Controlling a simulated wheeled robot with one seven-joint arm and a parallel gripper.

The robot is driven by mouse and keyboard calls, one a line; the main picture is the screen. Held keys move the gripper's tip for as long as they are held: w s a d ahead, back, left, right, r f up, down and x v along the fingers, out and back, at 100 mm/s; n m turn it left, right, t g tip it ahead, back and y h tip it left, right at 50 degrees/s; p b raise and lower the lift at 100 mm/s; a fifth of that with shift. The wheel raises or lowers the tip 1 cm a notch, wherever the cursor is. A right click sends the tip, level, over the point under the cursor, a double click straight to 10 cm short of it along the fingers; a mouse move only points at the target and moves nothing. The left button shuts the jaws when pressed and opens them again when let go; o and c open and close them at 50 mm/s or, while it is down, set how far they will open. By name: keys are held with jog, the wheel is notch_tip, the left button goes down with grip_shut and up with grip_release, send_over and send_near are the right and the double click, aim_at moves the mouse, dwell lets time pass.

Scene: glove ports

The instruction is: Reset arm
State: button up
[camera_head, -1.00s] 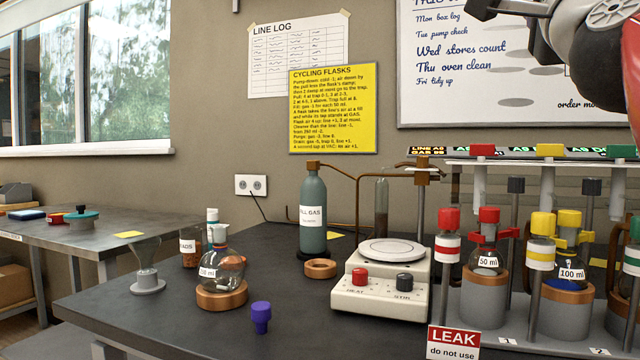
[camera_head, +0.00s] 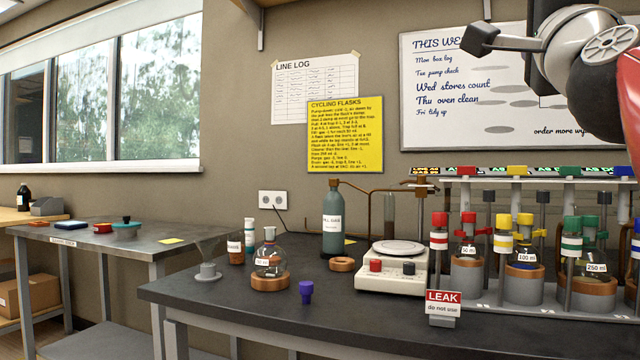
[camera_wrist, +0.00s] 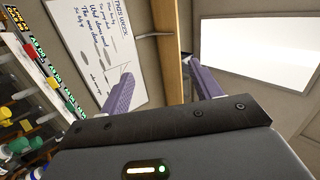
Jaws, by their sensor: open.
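My gripper (camera_wrist: 158,92) shows in the wrist view with its two purple-grey fingers spread apart and nothing between them. It is raised, facing the wall and the whiteboard (camera_wrist: 95,45), clear of the bench. In the head view my arm hangs at the upper right in front of the whiteboard (camera_head: 450,110). The gripper's fingertips cannot be made out there.
A LEAK sign (camera_head: 443,308) stands at the front. Open air lies above the bench's left part.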

jog(key=w+a+f+n+g+y, duration=0.2)
jog(key=a+f+n+g+y, duration=0.15)
jog(key=f, duration=0.75)
jog(key=w+a+f+n+g+y, duration=0.25)
jog(key=f+n, duration=0.25)
jog(key=f, duration=0.6)
jog(key=w+a+f+n+g+y, duration=0.1)
jog(key=a+f+n+g+y, duration=0.2)
jog(key=f, duration=0.7)
jog(key=s+f+n+g, duration=0.2)
jog(key=s+f+g, duration=0.1)
jog(key=f, duration=0.7)
jog(key=s+f+n+g+h, duration=0.1)
jog(key=s+f+n+g, duration=0.2)
jog(key=s+f, duration=0.3)
jog(key=s+f+n+g+h, duration=0.1)
jog(key=s+f+n+g, duration=0.2)
jog(key=f, duration=1.2)
jog(key=shift+s+f+g, duration=0.3)
jog(key=shift+s+g, duration=0.3)
jog(key=shift+s, duration=0.6)
